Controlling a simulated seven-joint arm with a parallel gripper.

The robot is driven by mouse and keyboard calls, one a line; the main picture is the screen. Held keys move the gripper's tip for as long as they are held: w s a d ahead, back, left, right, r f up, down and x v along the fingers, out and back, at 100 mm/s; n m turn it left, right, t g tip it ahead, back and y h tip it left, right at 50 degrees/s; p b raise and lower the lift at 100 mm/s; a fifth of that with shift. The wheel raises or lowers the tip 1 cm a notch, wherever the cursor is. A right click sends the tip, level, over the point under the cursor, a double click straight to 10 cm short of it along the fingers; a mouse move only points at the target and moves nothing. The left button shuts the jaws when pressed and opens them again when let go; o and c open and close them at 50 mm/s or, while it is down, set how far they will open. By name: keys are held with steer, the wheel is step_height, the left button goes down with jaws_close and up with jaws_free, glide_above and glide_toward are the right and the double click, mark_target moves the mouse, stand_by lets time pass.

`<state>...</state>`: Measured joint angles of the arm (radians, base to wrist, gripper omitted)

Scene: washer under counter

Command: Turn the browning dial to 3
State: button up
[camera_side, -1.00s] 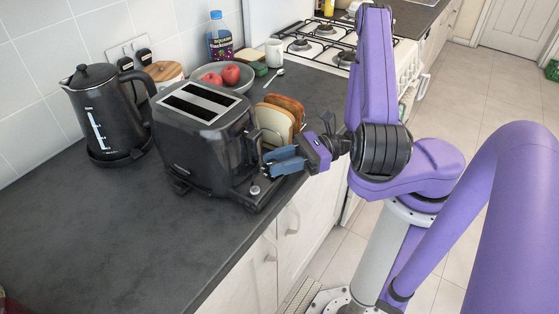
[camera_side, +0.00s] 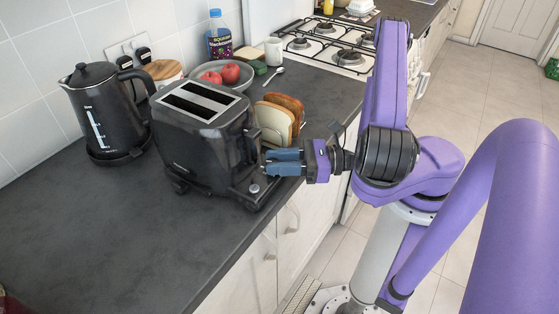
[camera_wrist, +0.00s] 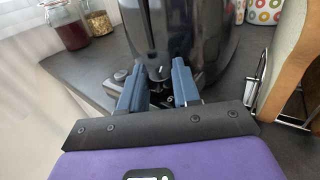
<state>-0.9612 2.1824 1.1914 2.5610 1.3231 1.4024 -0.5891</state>
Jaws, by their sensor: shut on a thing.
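The black toaster (camera_side: 205,140) stands on the counter, its end with the controls facing my gripper (camera_side: 269,162). My gripper is shut on the browning dial, low on that end. In the wrist view the dark dial (camera_wrist: 162,75) shows only partly between the two blue fingers of my gripper (camera_wrist: 158,78). Small light markings sit just below it, too small to read surely. In the side view the fingers hide the dial, so its setting cannot be told. A small silver knob (camera_side: 254,189) sits at the toaster's near corner, apart from the fingers.
A rack of bread slices (camera_side: 274,122) stands close behind the fingers. A black kettle (camera_side: 100,115) is left of the toaster. A bowl of red apples (camera_side: 230,73) is behind it. The counter front at left is clear.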

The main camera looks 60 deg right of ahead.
steer(key=o, duration=1.1)
steer(key=shift+c, duration=0.2)
steer(key=shift+w+d+n+g+y, duration=0.1)
steer(key=shift+n+g+y, duration=0.4)
steer(key=shift+y, duration=0.1)
steer(key=shift+w+d+n+g+y, duration=0.1)
steer(key=shift+d+n+g+y, duration=0.05)
steer(key=shift+n+g+y, duration=1.75)
steer(key=r+v, duration=0.1)
steer(key=v, duration=1.6)
step_height(320, 180, up, 15)
steer(key=w+d+g, duration=0.1)
steer(key=g, duration=0.1)
steer(key=shift+w+n+y, duration=0.3)
steer(key=shift+n, duration=0.1)
steer(key=shift+d, duration=0.15)
